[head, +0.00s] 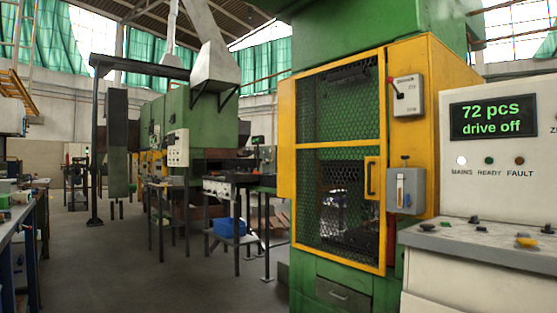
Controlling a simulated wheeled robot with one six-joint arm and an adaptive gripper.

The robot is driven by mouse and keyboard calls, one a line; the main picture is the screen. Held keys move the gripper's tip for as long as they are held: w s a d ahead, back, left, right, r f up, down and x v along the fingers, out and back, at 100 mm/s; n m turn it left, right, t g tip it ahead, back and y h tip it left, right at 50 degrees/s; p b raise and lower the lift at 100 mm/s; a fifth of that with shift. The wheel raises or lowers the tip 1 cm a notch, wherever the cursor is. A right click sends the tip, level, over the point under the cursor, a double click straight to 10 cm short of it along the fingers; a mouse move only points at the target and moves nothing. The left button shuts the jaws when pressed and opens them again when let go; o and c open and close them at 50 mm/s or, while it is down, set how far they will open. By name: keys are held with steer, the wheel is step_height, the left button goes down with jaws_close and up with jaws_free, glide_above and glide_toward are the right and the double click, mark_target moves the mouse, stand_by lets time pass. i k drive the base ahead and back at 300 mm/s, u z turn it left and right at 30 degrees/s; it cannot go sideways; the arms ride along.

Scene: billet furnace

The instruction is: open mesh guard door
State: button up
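The mesh guard door (350,103) is a yellow frame with dark wire mesh on the front of a green machine, at the right of the head view. It looks shut. A dark handle (371,178) sits on a yellow plate at the door's right edge. A grey box with a small blue and white front (404,190) is mounted just right of the handle. A white switch box (407,95) with a red part at its left is above it. My gripper is not in view.
A light control console (490,250) stands at the far right, close to the door; its screen (492,115) reads "72 pcs, drive off". A stand with a blue bin (229,228) is left of the machine. Workbenches line the left edge. Open floor (130,265) lies at left centre.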

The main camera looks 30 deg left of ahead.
mark_target(375, 168)
steer(key=u, duration=1.3)
steer(key=i, duration=2.55)
steer(key=u, duration=0.25)
